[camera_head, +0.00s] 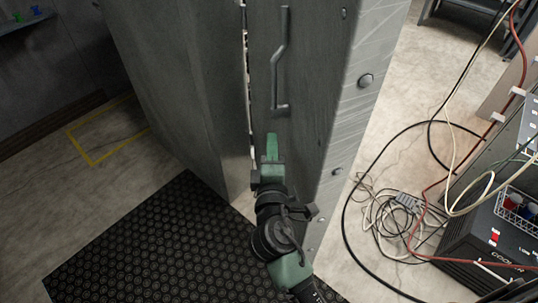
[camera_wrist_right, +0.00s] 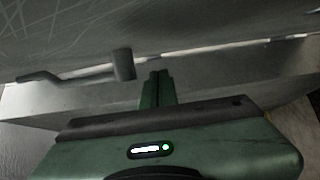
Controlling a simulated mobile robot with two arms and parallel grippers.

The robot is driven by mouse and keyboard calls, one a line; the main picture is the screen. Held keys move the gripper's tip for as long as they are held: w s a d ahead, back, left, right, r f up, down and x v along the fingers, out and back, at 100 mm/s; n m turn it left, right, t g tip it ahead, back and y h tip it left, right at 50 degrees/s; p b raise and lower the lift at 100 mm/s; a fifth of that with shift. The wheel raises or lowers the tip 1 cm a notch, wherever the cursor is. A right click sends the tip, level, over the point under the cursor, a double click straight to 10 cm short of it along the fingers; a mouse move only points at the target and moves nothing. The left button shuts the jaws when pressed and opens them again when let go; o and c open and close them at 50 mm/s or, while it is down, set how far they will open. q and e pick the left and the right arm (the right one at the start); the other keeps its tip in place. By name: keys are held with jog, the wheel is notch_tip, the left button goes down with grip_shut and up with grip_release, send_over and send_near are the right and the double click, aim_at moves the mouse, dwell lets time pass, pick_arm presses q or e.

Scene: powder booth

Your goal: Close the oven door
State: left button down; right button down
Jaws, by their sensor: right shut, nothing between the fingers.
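The oven door (camera_head: 310,110) is a tall grey panel with a vertical bar handle (camera_head: 282,60). A grey oven panel (camera_head: 170,80) stands left of it, and a narrow bright gap runs between the two. My right gripper (camera_head: 272,142) is shut and empty, just below the handle's lower end and close to the door. In the right wrist view my fingers (camera_wrist_right: 156,88) are together beside the handle (camera_wrist_right: 122,65), with a bright slit beyond. I cannot tell whether the fingertips touch the door. My left gripper is not in view.
A black studded mat (camera_head: 150,245) covers the floor at lower left. Coiled cables (camera_head: 395,215) lie on the floor to the right, beside a black cooler unit (camera_head: 485,245). A yellow floor marking (camera_head: 95,160) is at left.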

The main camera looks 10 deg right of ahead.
jog(key=d, duration=0.3)
jog(key=shift+s+d+p, duration=0.15)
jog(key=shift+p, duration=0.2)
